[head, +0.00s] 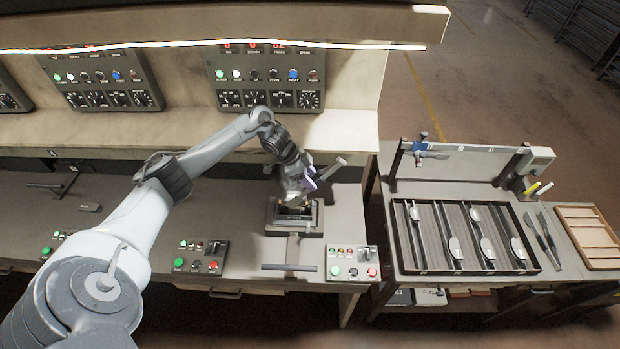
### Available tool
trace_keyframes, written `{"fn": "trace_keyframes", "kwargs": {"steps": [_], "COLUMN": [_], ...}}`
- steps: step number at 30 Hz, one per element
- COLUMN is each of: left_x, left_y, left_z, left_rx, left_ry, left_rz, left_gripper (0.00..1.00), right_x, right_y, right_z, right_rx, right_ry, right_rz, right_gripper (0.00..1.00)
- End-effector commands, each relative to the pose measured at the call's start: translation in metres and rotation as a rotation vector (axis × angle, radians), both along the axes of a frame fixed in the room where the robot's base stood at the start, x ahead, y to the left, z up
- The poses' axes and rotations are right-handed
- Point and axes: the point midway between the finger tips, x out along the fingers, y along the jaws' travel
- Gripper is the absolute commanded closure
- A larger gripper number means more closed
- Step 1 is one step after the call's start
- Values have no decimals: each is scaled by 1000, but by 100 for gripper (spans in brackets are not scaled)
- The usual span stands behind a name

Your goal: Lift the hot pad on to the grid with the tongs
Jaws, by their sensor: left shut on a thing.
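My left gripper (303,192) points down over the small press (312,232) on the grey bench. It is shut on a slim tool, which looks like the tongs; the jaws hide most of it. A small yellowish-orange patch shows under the gripper at the press, too small to identify as the hot pad. A wooden slatted grid (587,210) lies at the right end of the side table. My right gripper is not in view.
The side table (420,184) stands right of the bench across a gap. It holds a dark tray (401,235) of shoe-shaped parts, two slim dark tools (541,228) and an upright rail fixture (465,148). A button box (352,262) sits right of the press.

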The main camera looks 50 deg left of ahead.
Motion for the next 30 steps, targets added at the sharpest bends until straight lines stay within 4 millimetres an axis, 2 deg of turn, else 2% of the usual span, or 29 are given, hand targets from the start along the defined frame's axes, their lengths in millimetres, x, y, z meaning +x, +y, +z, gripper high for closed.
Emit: {"fn": "trace_keyframes", "kwargs": {"steps": [1,24,30], "left_x": [1,1,1], "left_y": [0,0,1], "left_z": [10,71,84], "left_rx": [1,0,1], "left_ry": [-3,-3,-3], "left_rz": [0,1,0], "left_gripper": [100,100,100], "right_x": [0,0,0], "right_y": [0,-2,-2], "right_z": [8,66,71], "right_rx": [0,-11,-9], "right_ry": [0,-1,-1], "right_rz": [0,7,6], "right_gripper": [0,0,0]}}
